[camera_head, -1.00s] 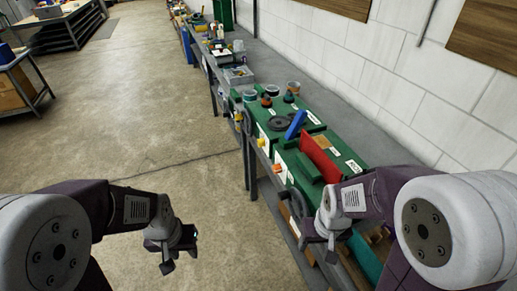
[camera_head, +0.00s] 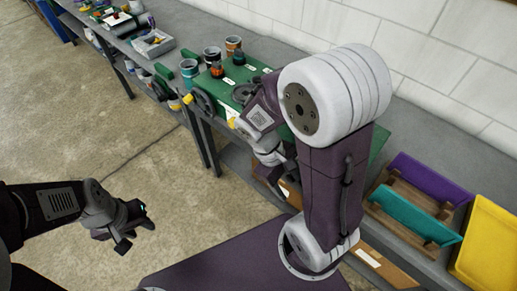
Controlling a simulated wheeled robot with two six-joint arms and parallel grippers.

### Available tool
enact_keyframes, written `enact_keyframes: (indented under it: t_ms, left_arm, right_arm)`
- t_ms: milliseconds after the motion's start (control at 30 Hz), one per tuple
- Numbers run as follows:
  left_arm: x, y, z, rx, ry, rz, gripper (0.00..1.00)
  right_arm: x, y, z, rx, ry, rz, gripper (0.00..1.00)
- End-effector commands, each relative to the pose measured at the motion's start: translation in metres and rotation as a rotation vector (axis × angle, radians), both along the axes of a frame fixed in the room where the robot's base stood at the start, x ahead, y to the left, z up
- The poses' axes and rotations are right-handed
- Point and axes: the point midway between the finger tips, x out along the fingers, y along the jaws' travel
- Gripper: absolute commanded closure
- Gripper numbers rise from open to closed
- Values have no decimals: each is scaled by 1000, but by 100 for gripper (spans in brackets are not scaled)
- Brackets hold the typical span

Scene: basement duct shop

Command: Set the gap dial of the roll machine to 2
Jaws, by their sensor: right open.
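The green roll machine (camera_head: 238,75) stands on the grey bench in the upper middle of the head view. I cannot tell which is the gap dial or read a number. My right arm hides much of the machine's right part. My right gripper (camera_head: 270,178) is open at the bench's front side, partly hidden by its own arm. My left gripper (camera_head: 131,228) is open and empty above the floor at lower left.
A grey tray (camera_head: 152,43) and small items lie farther along the bench. Purple (camera_head: 435,178) and teal (camera_head: 415,217) panels and a yellow bin (camera_head: 487,245) are at right. The concrete floor at left is clear.

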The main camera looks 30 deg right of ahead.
Motion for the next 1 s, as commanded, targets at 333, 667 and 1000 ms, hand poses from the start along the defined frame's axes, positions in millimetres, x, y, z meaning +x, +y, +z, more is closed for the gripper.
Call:
enact_keyframes:
  t_ms: [333,667,1000]
  left_arm:
    - [0,0,-43,0,0,0,64]
    - [0,0,-107,0,0,0,64]
    - [0,0,-105,0,0,0,64]
  right_arm:
    - [44,-51,-3,-484,423,557,42]
    - [142,46,-75,-1104,621,1197,42]
    - [147,54,-83,-1154,631,1267,42]
